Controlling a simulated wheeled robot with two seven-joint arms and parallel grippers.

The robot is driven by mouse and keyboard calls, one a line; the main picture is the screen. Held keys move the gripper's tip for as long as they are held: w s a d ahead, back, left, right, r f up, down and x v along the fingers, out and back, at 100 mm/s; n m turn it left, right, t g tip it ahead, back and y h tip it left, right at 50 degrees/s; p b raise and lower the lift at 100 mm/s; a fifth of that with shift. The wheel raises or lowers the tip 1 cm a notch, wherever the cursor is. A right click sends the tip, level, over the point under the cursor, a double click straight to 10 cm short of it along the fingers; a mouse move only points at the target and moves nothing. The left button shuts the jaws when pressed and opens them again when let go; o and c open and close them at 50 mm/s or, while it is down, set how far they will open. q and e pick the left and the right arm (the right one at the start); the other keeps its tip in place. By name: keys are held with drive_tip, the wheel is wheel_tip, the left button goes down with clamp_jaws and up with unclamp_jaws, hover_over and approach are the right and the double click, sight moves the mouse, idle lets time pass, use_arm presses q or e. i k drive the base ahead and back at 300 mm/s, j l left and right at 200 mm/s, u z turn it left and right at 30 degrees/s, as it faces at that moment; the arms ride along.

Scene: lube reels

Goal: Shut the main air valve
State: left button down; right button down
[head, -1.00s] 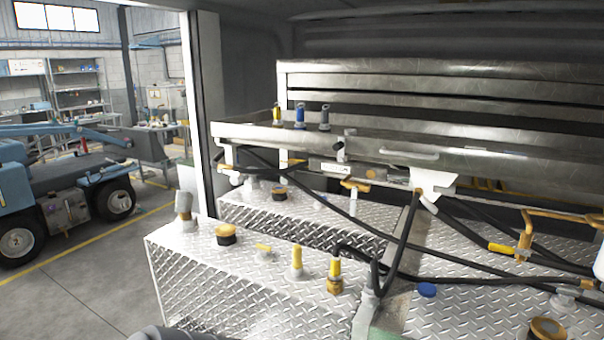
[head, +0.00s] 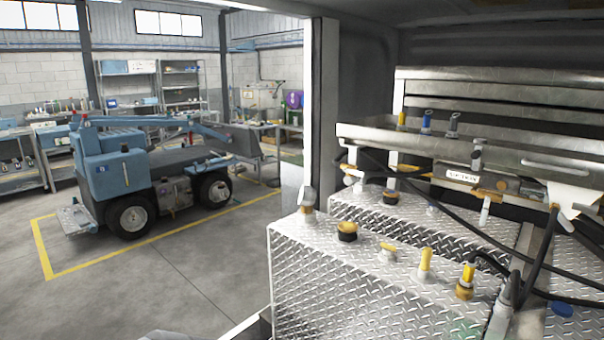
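Several valve-like fittings show in the head view, and I cannot tell which is the main air valve. A yellow-handled fitting (head: 489,184) sits on the pipework under the metal shelf. A small yellow-handled fitting (head: 388,250) stands on top of the front diamond-plate tank (head: 370,295). Upright yellow-topped fittings (head: 425,264) and (head: 466,283) stand to its right, the latter beside a black hose. Any handle's open or shut position is too small to tell. Neither of my grippers is in view.
A metal shelf (head: 420,143) with nozzles runs above the tanks, and black hoses (head: 450,225) cross in front. A pale door post (head: 323,110) borders the compartment. A blue wheeled machine (head: 125,165) stands on the left. Grey floor (head: 205,270) lies clear between them.

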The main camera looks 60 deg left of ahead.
sight(361, 174)
drive_tip(key=i+j+u, duration=0.1)
drive_tip(key=u, duration=0.35)
drive_tip(key=i+j+u, duration=0.1)
drive_tip(key=u, duration=0.3)
drive_tip(key=i+j+u, duration=0.1)
drive_tip(key=u, duration=0.35)
drive_tip(key=i+j+u, duration=0.15)
drive_tip(key=u, duration=0.25)
drive_tip(key=i+j, duration=0.1)
drive_tip(key=i, duration=0.45)
